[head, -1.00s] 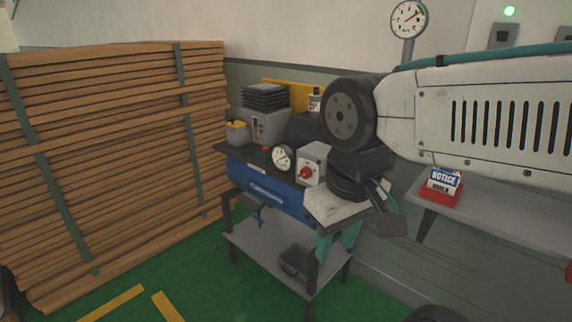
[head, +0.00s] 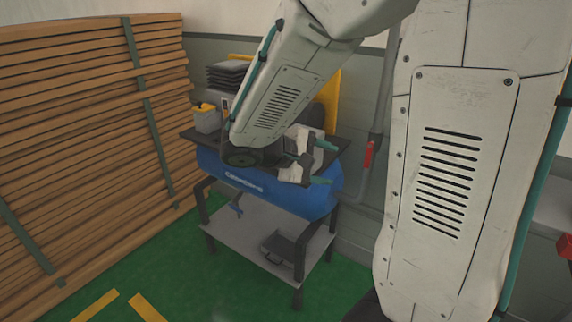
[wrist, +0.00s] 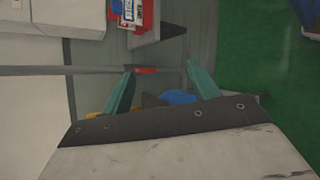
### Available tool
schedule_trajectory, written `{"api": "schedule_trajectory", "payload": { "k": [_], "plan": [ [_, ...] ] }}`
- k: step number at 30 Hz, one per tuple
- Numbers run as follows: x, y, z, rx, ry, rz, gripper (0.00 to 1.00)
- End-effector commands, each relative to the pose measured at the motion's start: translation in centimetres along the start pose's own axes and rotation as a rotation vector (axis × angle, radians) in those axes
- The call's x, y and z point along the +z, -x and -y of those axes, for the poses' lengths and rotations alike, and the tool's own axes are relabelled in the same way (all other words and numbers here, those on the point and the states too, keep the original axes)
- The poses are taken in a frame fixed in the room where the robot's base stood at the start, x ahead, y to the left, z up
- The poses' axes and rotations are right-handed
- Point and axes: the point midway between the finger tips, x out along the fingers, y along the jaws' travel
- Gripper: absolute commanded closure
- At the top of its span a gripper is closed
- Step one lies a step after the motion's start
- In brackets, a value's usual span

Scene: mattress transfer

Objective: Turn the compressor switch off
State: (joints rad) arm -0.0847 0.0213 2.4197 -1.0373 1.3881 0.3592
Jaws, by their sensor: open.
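The compressor is a blue tank (head: 240,187) with a dark top on a small table; a bit of its blue also shows in the wrist view (wrist: 180,97). The white switch box and its red knob are not clearly visible now, with my arm in front of that area. My gripper (head: 328,164) is in front of the compressor's right part, its teal fingers spread and pointing right. In the wrist view my gripper (wrist: 160,69) is open, with nothing seen held between the fingers. I cannot tell whether it touches anything.
A grey pipe with a red handle (head: 368,155) runs down the wall right of the compressor. A stack of planks (head: 80,120) stands at the left. A grey lower shelf (head: 245,235) holds a dark tray (head: 283,247).

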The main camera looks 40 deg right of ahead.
Motion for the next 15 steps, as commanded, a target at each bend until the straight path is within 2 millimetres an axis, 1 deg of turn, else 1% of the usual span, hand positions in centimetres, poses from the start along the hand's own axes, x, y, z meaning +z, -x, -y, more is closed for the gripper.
{"api": "schedule_trajectory", "payload": {
  "k": [1, 2, 3, 5, 6, 8, 9, 12, 15],
  "plan": [
    [-2.2, -0.5, -0.2, 0.09, 0.049, 0.01, 0.4],
    [-3.4, -0.7, -0.5, 0.144, 0.072, 0.007, 0.4],
    [-5.2, -0.9, -0.7, 0.217, 0.101, 0.0, 0.4],
    [-7.9, -1.1, -0.8, 0.323, 0.147, -0.019, 0.4],
    [-9.8, -1.1, -0.6, 0.389, 0.177, -0.036, 0.4],
    [-12.4, -1.1, -0.2, 0.48, 0.218, -0.067, 0.4],
    [-14.1, -1.1, 0.2, 0.534, 0.245, -0.092, 0.4],
    [-17.7, -0.9, 1.5, 0.645, 0.3, -0.155, 0.4],
    [-20.1, -0.7, 2.7, 0.716, 0.339, -0.208, 0.4]
  ]
}}
